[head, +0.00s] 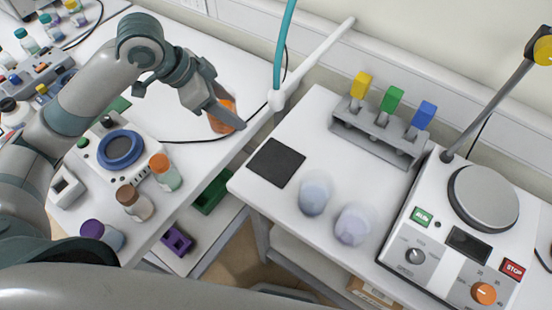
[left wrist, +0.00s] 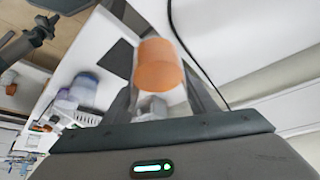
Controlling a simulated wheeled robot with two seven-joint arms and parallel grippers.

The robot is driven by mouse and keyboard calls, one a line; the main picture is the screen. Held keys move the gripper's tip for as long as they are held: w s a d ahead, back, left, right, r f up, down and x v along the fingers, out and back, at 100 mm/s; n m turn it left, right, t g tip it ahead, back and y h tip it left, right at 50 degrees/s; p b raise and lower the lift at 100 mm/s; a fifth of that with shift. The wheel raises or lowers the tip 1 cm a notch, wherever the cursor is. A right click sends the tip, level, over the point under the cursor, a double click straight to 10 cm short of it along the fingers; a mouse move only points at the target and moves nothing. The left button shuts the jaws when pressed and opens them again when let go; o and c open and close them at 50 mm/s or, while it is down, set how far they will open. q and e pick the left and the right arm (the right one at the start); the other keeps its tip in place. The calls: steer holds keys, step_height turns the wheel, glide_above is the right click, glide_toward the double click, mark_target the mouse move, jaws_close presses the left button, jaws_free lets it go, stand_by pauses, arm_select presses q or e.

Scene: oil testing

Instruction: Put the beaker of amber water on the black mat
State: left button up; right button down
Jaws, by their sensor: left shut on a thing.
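The beaker of amber water (head: 222,118) is clear glass with orange liquid. My left gripper (head: 226,108) is shut on it, near the right edge of the left bench. In the left wrist view the beaker (left wrist: 158,66) shows between the fingers. The black mat (head: 276,163) lies bare on the right bench, to the right of and below the held beaker in the head view. A finger hides part of the beaker. My right gripper is not in view.
Two pale beakers (head: 314,195) (head: 352,225) stand right of the mat. A grey rack (head: 376,135) with yellow, green and blue pieces stands behind them, and a hotplate device (head: 462,235) is at the right. A white post (head: 312,62) rises by the gap between the benches. Capped jars (head: 133,203) stand at the left.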

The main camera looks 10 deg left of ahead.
arm_select(q)
steer(key=shift+s+a+f+m, duration=0.25)
steer(key=shift+a+f+m, duration=0.05)
steer(key=shift+a+f, duration=0.15)
steer(key=s+a+f+m, duration=0.1)
steer(key=a, duration=0.1)
steer(key=s+a+f+m+g, duration=0.1)
steer(key=a, duration=0.1)
steer(key=s+a+f+m+g+b, duration=0.1)
steer(key=s, duration=0.1)
steer(key=shift+a+f+m+h, duration=0.25)
steer(key=shift+a+m+h, duration=0.05)
steer(key=shift+a, duration=0.1)
steer(key=shift+s+a+f, duration=0.1)
steer(key=shift+s+a, duration=0.2)
steer(key=shift+a, duration=0.15)
steer(key=shift+d, duration=0.1)
